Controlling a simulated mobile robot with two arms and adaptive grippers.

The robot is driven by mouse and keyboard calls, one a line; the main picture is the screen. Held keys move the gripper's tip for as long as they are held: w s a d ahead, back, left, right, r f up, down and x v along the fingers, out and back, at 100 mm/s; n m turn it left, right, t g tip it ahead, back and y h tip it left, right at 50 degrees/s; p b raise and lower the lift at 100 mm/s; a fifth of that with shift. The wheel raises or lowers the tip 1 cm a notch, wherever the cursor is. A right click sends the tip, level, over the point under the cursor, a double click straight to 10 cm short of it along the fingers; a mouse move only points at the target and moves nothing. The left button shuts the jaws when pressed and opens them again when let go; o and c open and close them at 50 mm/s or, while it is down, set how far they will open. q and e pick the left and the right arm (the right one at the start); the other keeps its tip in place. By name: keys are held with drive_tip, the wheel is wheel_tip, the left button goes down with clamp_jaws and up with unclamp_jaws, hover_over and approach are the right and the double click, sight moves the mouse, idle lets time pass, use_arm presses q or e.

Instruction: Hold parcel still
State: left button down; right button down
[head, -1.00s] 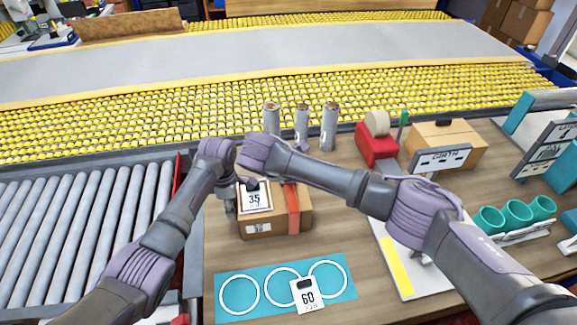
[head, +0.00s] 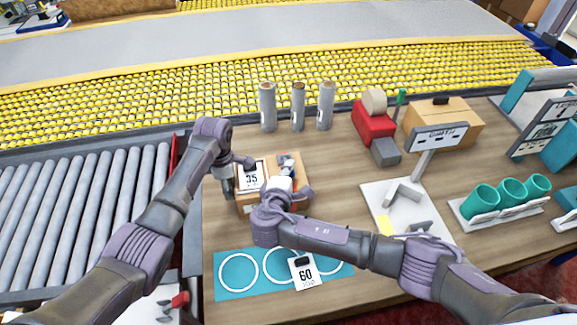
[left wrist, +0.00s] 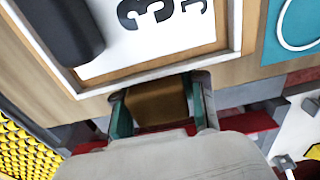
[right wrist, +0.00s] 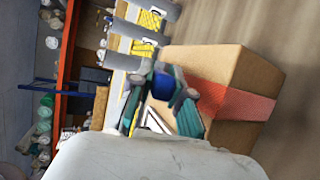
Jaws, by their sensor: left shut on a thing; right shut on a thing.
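The parcel (head: 244,201) is a brown cardboard box on the wooden table, with a framed card marked 35 (head: 251,178) on its top. Its red band (right wrist: 235,102) shows in the right wrist view. My left gripper (head: 228,187) is at the parcel's left edge; in the left wrist view its teal pads (left wrist: 160,103) close on a brown part of it. My right gripper (head: 288,172) is over the parcel's right part, its arm hiding the front. In the right wrist view it is shut on a small blue item (right wrist: 163,87), only partly visible, beside the box.
A teal mat (head: 228,290) with white rings and a card marked 60 (head: 304,271) lies in front. Grey cylinders (head: 298,108), a red tape dispenser (head: 373,125) and another box (head: 455,120) stand behind. Teal cups (head: 510,190) are at right, rollers (head: 85,210) at left.

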drive_tip(key=shift+f, duration=0.2)
idle(0.4)
drive_tip(key=c, duration=1.1)
unclamp_jaws()
drive_tip(key=shift+r, duration=0.15)
